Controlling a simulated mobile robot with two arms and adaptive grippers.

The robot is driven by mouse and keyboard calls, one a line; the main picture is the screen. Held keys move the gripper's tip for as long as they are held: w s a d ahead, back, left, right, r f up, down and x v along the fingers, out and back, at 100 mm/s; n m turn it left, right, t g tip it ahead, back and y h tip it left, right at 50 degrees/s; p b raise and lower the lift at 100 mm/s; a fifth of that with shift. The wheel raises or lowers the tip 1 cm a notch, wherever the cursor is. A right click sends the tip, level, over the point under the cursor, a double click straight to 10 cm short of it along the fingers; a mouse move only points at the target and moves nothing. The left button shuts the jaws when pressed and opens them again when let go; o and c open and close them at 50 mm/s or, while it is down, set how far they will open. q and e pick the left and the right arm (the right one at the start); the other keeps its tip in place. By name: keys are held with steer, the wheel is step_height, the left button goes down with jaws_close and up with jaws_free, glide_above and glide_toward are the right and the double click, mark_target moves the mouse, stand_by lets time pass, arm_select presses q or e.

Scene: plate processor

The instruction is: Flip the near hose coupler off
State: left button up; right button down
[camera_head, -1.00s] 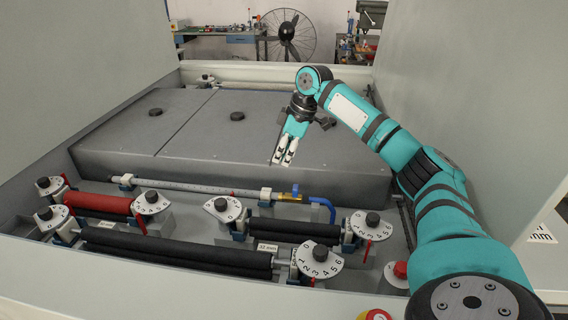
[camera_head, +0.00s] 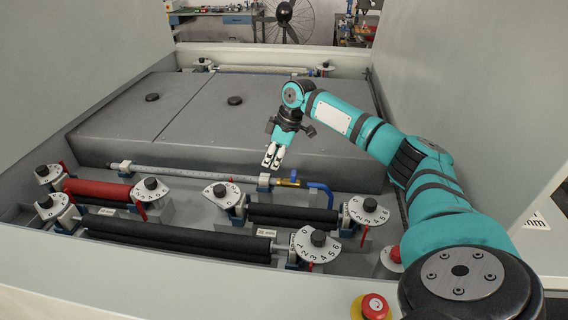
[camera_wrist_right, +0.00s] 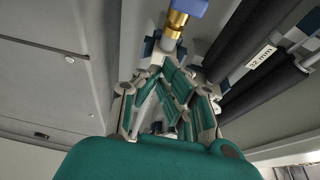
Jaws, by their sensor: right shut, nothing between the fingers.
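The near hose coupler (camera_head: 287,183) is a small brass fitting with a blue lever, at the right end of a thin pale pipe (camera_head: 190,176). A blue hose (camera_head: 327,192) curves away from its right side. In the right wrist view the brass coupler (camera_wrist_right: 176,24) is at the top centre, with a blue part above it. My right gripper (camera_head: 272,163) is shut and empty, pointing down just behind and left of the coupler. It appears apart from it. The lever's exact position is too small to tell. My left gripper is out of view.
Black rollers (camera_head: 180,236) and a red roller (camera_head: 98,190) with numbered white dials (camera_head: 319,244) lie in front of the pipe. A large grey cover (camera_head: 210,115) fills the back. A red knob (camera_head: 395,254) and a red button (camera_head: 374,306) are at the front right. Walls rise on both sides.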

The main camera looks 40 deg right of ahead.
mark_target(293, 171)
steer(key=shift+x, duration=1)
steer(key=s+d+p, duration=0.1)
steer(key=s+d, duration=0.1)
steer(key=shift+s+d+p, duration=0.15)
steer(key=shift+s+p, duration=0.1)
steer(key=shift+p, duration=0.1)
steer(key=shift+s+d, duration=0.15)
steer(key=shift+s, duration=0.25)
steer(key=shift+w+f, duration=0.1)
steer(key=shift+w, duration=0.05)
steer(key=shift+s+d+p, duration=0.45)
steer(key=shift+s+d, duration=0.35)
steer(key=shift+s, duration=0.25)
